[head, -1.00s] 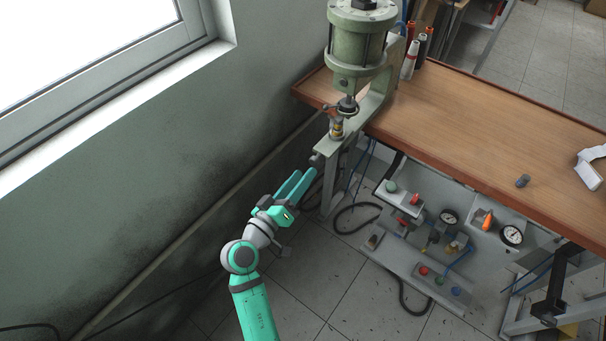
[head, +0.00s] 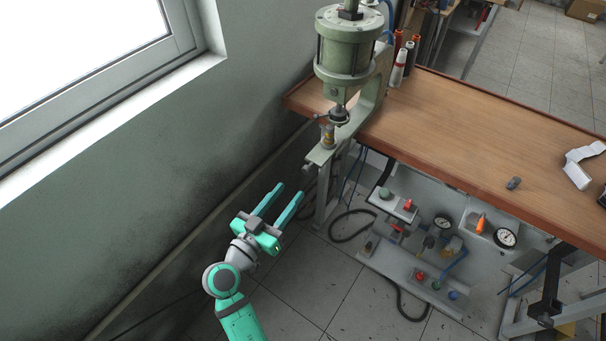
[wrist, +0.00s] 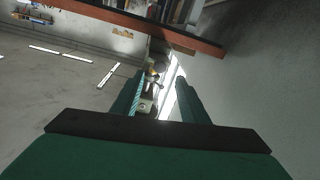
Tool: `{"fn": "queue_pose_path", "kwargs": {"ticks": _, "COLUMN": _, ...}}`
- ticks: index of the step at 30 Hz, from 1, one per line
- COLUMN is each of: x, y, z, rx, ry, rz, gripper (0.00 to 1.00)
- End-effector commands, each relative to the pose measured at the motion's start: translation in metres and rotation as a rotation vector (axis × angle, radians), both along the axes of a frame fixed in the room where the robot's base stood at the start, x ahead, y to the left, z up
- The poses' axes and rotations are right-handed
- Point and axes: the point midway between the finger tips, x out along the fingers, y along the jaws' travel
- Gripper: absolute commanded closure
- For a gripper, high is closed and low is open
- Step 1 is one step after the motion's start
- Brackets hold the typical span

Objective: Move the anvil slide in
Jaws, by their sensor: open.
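The green pneumatic press (head: 348,45) stands at the left end of the workbench. Its narrow base arm (head: 322,153) reaches out toward me, with a small brass-coloured anvil part (head: 328,136) standing on it under the ram. A small knob (head: 308,168) shows at the near end of the base arm; the slide itself is too small to make out. My gripper (head: 289,190) is open and empty, below and in front of that end, apart from it. In the wrist view the anvil part (wrist: 152,73) shows between my two fingers (wrist: 161,92), farther off.
The wall stands close on the left. A panel with gauges (head: 505,238) hangs below the bench. Floor is free around my arm.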

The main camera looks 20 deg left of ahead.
Motion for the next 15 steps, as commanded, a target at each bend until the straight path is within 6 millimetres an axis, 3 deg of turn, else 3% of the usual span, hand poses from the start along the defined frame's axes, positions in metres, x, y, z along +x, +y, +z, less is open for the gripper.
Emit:
{"fn": "queue_pose_path", "kwargs": {"ticks": 9, "x": 0.054, "y": -0.016, "z": 0.0, "rx": 0.0, "ry": 0.0, "rz": -0.002, "gripper": 0.6}}
{"fn": "queue_pose_path", "kwargs": {"ticks": 15, "x": 0.076, "y": -0.022, "z": 0.0, "rx": -0.001, "ry": 0.001, "rz": 0.0, "gripper": 0.6}}
